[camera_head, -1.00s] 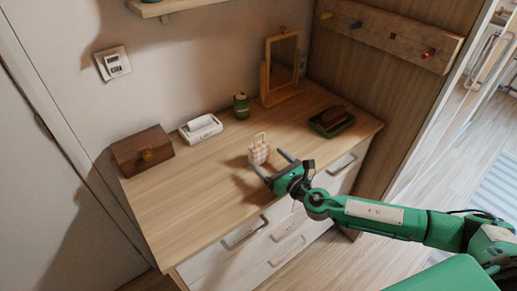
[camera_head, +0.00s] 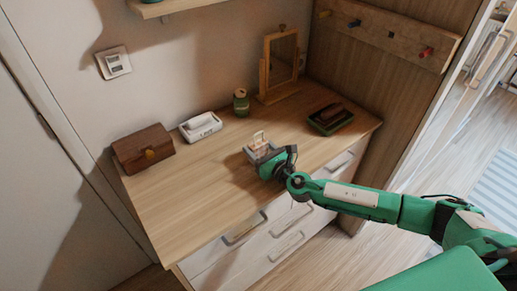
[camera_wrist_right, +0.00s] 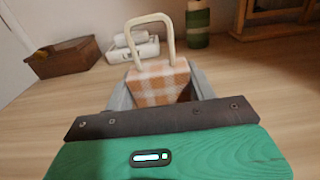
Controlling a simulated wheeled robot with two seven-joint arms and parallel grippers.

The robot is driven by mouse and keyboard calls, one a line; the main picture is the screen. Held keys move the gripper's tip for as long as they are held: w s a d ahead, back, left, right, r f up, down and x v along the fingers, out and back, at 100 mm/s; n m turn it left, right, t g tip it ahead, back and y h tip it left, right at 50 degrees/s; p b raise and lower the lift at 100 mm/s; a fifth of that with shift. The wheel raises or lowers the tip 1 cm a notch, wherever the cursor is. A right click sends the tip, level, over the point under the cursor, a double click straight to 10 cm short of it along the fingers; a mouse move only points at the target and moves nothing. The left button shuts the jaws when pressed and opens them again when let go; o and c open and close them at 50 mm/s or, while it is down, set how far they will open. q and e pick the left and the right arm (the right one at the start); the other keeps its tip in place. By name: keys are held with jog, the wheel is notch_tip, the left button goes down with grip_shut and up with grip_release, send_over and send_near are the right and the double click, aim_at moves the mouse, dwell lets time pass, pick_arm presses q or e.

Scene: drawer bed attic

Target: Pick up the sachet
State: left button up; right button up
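The sachet (camera_head: 259,143) is a small orange-and-white checked pouch with a pale loop handle, upright on the dresser top. In the right wrist view the sachet (camera_wrist_right: 160,82) stands between the grey fingers, its loop rising above them. My right gripper (camera_head: 261,151) is low over the dresser, its fingers on either side of the sachet. They look open, with a shadowed gap at the right finger; contact at the left finger cannot be told. The gripper body hides the sachet's lower part. My left gripper is not in view.
On the dresser top (camera_head: 190,205) stand a wooden box (camera_head: 143,150), a white tray with a roll (camera_head: 201,127), a green jar (camera_head: 241,103), a mirror (camera_head: 280,62) and a dark green tray with a brown item (camera_head: 331,118). The front left of the top is clear.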

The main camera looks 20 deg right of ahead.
jog(key=c, duration=0.4)
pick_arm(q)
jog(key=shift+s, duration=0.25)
pick_arm(e)
jog(key=shift+c, duration=0.2)
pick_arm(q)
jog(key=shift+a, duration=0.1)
pick_arm(e)
jog(key=shift+r, duration=0.1)
jog(key=shift+r, duration=0.65)
notch_tip(320, 180, up, 5)
jog(key=shift+r+p, duration=0.1)
jog(key=shift+p, duration=0.65)
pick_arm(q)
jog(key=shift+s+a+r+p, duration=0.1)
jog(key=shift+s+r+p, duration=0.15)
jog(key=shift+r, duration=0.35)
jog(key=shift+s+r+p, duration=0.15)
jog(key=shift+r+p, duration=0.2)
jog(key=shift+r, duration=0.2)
pick_arm(e)
notch_tip(320, 180, up, 13)
jog(key=shift+r, duration=0.2)
